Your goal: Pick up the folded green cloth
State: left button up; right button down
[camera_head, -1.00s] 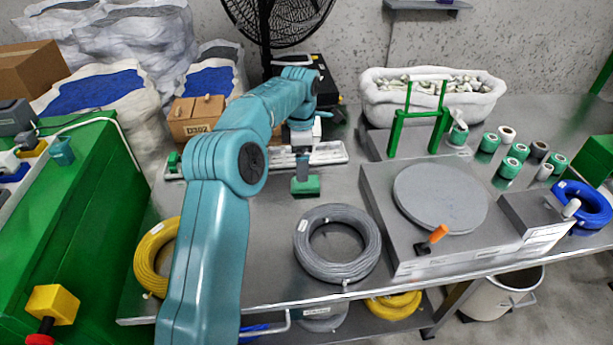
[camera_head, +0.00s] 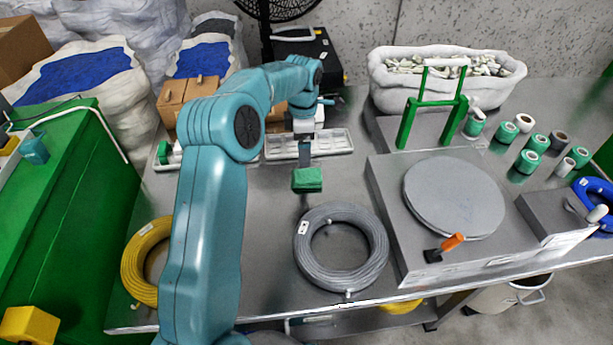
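The folded green cloth (camera_head: 308,181) is a small thick block near the middle of the view, behind the grey cable coil. My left gripper (camera_head: 305,165) points down at it, with its fingertips at the cloth's top back edge. It appears shut on the cloth, though the fingers are small and partly hidden. The cloth appears slightly above the metal table (camera_head: 245,240), with a dark patch below its front edge. My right gripper is not in view.
The grey cable coil (camera_head: 341,281) lies just in front of the cloth. A platform with a round disc (camera_head: 455,198) stands to the right, and a yellow coil (camera_head: 138,268) lies left of my arm. A pale compartment tray (camera_head: 335,141) is behind the gripper.

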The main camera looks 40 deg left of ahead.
pick_arm(q)
send_over(303, 175)
notch_tip(303, 175, down, 6)
jog(key=shift+d+f, duration=0.1)
notch_tip(303, 175, down, 5)
jog(key=shift+r, duration=0.1)
jog(key=c, duration=1.1)
jog(key=shift+w+r, duration=0.1)
notch_tip(303, 175, up, 20)
jog(key=shift+f+p, duration=0.1)
jog(key=shift+p, duration=0.8)
